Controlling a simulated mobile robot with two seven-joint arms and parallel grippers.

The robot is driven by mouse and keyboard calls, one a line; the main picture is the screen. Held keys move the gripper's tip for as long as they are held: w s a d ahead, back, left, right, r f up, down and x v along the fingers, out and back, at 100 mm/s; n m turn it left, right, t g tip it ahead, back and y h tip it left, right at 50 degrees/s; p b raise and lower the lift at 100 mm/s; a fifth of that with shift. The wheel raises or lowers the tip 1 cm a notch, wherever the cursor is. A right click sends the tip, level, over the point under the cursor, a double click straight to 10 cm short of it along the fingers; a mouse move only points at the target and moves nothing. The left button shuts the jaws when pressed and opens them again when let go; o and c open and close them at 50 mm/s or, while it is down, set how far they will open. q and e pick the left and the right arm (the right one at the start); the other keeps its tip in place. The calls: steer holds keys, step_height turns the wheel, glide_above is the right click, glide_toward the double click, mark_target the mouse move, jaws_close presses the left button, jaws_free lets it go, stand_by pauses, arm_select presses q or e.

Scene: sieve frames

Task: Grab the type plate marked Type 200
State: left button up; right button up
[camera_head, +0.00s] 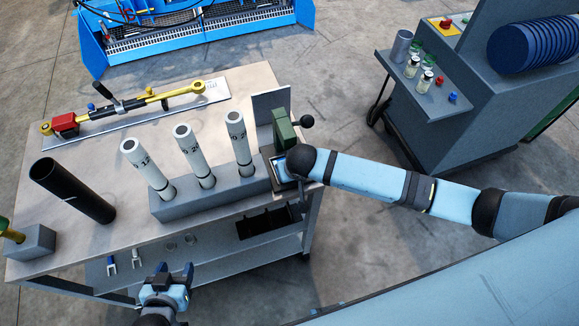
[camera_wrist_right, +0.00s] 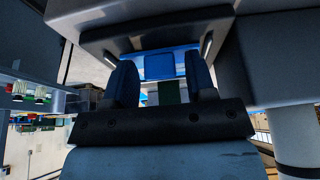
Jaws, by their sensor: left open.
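I cannot make out a plate that reads Type 200. In the right wrist view, my right gripper's fingers (camera_wrist_right: 160,84) stand apart, with a green patch behind the gap.
Three white marked tubes (camera_head: 194,155) stand in a grey block (camera_head: 215,202) on the bench (camera_head: 120,215). A yellow and black rod tool (camera_head: 125,108) lies behind. A grey machine (camera_head: 460,110) stands right, across open floor.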

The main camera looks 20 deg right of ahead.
jaws_close()
